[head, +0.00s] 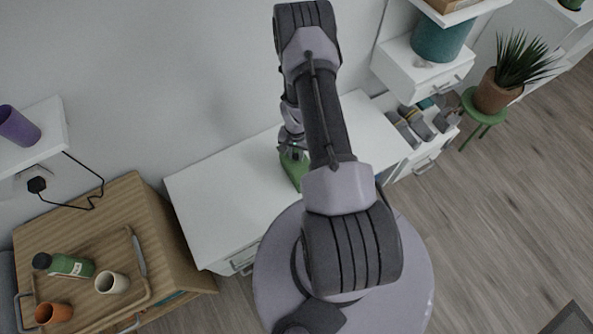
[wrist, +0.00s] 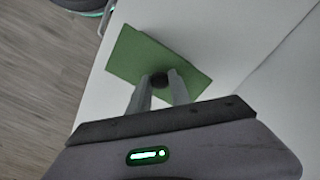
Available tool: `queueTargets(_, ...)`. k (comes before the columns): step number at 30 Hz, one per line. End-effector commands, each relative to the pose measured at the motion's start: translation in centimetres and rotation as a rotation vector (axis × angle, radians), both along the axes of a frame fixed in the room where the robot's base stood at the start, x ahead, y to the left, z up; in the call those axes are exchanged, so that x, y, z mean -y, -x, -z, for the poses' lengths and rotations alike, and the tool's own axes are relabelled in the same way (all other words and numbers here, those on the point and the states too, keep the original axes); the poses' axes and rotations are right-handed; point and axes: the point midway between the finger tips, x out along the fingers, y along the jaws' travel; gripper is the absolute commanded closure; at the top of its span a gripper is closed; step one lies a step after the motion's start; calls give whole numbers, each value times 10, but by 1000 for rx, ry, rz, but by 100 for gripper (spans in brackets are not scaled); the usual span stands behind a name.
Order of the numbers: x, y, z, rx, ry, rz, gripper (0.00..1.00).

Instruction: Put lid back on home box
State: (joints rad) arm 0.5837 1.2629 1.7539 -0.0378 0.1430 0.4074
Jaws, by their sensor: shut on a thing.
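A green rectangular lid (wrist: 132,58) with a small dark knob (wrist: 159,80) shows in the wrist view, over the white desk top. My gripper (wrist: 160,78) is shut on the lid by this knob, one finger on each side. In the head view a green shape (head: 294,170) shows below my gripper (head: 292,153), partly hidden by my arm. I cannot tell there how much of it is lid and how much is box. The box is not clearly seen apart from the lid, and any gap under the lid is hidden.
The white desk (head: 215,199) is bare to the left of the green shape. A wooden cabinet at the left bears a tray (head: 127,246) with a green bottle (head: 70,265) and cups. Shoes (head: 410,127) and a potted plant (head: 495,92) stand at the right.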

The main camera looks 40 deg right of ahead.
Motion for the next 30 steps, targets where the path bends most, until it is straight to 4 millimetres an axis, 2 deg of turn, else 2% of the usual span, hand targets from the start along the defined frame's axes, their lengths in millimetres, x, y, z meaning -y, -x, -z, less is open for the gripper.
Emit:
queueTargets(3,5,-5,-7,0,0,-3,100)
queueTargets(6,5,-6,-5,-1,-1,-4,100)
queueTargets(11,5,-5,9,-1,0,-3,100)
queueTargets(21,5,-5,54,-1,0,-3,100)
queueTargets(30,5,-5,55,0,0,-3,100)
